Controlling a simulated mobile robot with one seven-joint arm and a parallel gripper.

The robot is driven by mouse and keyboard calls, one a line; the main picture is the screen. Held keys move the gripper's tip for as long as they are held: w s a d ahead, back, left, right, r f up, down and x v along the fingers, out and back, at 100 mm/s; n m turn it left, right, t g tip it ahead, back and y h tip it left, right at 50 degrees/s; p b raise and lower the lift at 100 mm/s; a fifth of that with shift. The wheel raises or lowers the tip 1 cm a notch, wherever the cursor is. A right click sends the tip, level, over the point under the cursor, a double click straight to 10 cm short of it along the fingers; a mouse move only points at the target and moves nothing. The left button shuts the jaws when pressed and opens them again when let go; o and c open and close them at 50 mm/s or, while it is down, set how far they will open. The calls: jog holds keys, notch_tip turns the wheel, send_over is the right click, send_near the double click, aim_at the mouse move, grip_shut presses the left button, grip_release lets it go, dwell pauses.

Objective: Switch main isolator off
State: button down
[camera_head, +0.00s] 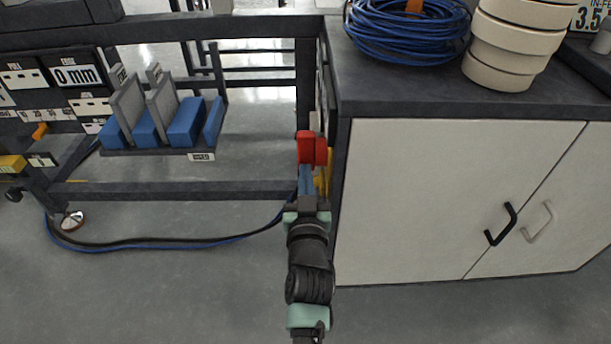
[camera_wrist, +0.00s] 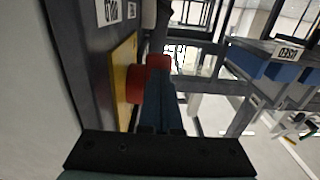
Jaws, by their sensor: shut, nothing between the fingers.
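The main isolator shows as a red handle (camera_head: 312,148) in front of a yellow plate (camera_head: 321,182) on the side of the dark frame beside the white cabinet. In the wrist view the red handle (camera_wrist: 135,84) stands out from the yellow plate (camera_wrist: 122,80), and a further red part shows just beyond the fingertips. My gripper (camera_head: 306,172) is shut and empty, its blue fingers right at the red handle. In the wrist view my gripper (camera_wrist: 159,78) lies beside the red parts and partly covers them. I cannot tell whether it touches them.
The white cabinet (camera_head: 440,190) stands close on the right, with a coil of blue cable (camera_head: 408,25) and pale rolls (camera_head: 510,45) on top. A rack with blue blocks (camera_head: 186,122) is on the left. A dark frame rail (camera_head: 180,189) runs low. Cables lie on the floor.

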jog(key=shift+f+b, duration=0.2)
jog(key=shift+b, duration=0.4)
jog(key=shift+t+b, duration=0.3)
jog(key=shift+b, duration=0.45)
